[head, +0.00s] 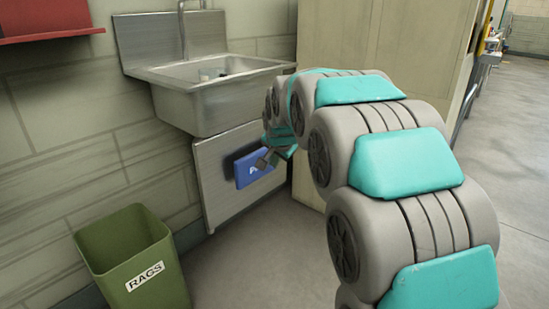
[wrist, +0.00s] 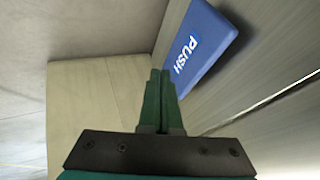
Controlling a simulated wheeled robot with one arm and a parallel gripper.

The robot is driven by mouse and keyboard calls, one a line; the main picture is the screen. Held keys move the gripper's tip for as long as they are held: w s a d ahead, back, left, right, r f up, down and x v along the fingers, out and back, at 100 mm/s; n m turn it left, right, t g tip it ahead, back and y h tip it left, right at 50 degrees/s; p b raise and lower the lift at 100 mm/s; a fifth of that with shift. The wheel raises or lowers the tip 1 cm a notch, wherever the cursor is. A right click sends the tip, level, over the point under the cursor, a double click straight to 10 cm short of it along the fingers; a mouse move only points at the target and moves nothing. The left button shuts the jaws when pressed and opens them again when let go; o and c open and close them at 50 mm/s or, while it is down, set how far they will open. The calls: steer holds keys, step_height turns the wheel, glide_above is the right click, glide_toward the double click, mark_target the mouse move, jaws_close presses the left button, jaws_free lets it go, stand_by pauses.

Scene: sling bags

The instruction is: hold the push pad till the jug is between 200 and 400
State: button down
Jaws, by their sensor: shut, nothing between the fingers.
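The blue push pad (head: 246,174) is on the steel panel below the sink. In the wrist view the pad (wrist: 207,42), lettered PUSH, lies just right of and beyond my fingertips. My gripper (head: 262,161) is in front of the pad in the head view, covering part of it. In the wrist view my gripper (wrist: 160,74) has its two green fingers shut together with nothing between them. I cannot tell whether the tips touch the pad. A small greyish item (head: 212,73) shows inside the sink; I cannot tell whether it is the jug. No level marks are readable.
The steel sink (head: 190,102) with its faucet (head: 182,30) is on the wall above the pad. A green bin (head: 125,250) lettered RAGS stands at lower left. A beige cabinet (head: 340,38) rises behind my arm. Open floor (head: 515,150) lies to the right.

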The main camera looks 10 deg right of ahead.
steer(key=w+a+f, duration=0.2)
steer(key=w+f, duration=0.3)
steer(key=w, duration=0.2)
steer(key=shift+a, duration=0.1)
